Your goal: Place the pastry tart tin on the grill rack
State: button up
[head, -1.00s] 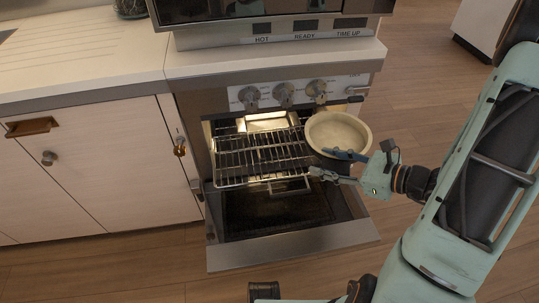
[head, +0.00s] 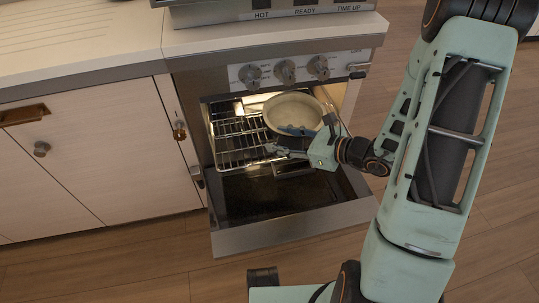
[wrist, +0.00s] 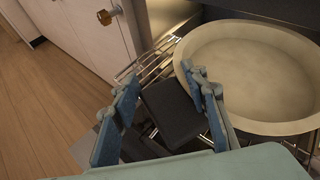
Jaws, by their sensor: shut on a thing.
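The pastry tart tin (head: 292,106) is a round, shallow, cream-coloured dish, empty inside. It is over the right part of the grill rack (head: 236,146), roughly level; I cannot tell whether it touches the wires. In the wrist view the tin (wrist: 255,72) fills the upper right, against the right finger of my gripper (wrist: 163,92). Rack wires (wrist: 142,68) show left of the tin.
The oven door (head: 290,228) is open below the rack. Oven knobs (head: 284,72) sit close above the tin. A white cabinet (head: 85,165) with knobs stands at the left. The rack's left part is bare.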

jog(key=b, duration=0.1)
send_over(269, 160)
jog(key=f, duration=0.4)
jog(key=shift+s+d+f, duration=0.15)
jog(key=shift+d+f, duration=0.05)
jog(key=shift+f, duration=0.15)
jog(key=f+b, duration=0.1)
jog(key=f, duration=0.1)
jog(key=f+b, duration=0.1)
jog(key=shift+a+f, duration=0.2)
jog(key=shift+f, duration=0.15)
jog(key=shift+r, duration=0.1)
jog(key=o, duration=1.5)
